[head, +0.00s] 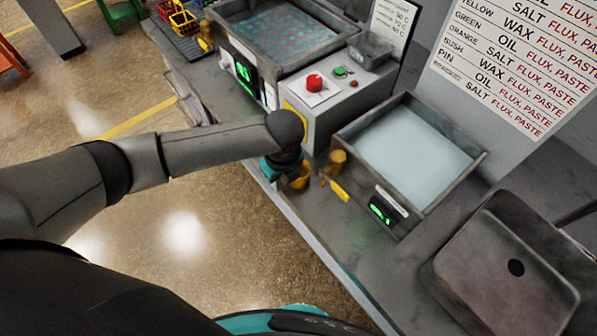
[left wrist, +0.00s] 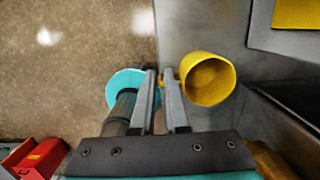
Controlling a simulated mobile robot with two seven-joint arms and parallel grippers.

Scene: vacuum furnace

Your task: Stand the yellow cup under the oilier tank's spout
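The yellow cup (head: 301,178) is at the front edge of the bench, left of the right tank's brass spout (head: 335,162). My left gripper (head: 283,167) is at the cup's left side and partly hides it. In the left wrist view the cup (left wrist: 208,79) has its open mouth towards the camera, just right of the fingertips. The two fingers of my left gripper (left wrist: 160,73) are close together, with a bit of yellow, seemingly the handle, between their tips. The left tank (head: 285,35) holds bluish patterned liquid; the right tank (head: 412,150) holds pale liquid. My right gripper is not in view.
A control box with a red button (head: 314,83) stands between the tanks. A yellow lever (head: 340,190) sticks out by the right spout. A sink (head: 505,270) is at right. Small baskets (head: 180,20) stand far left. A wall chart (head: 520,50) lists colours and materials.

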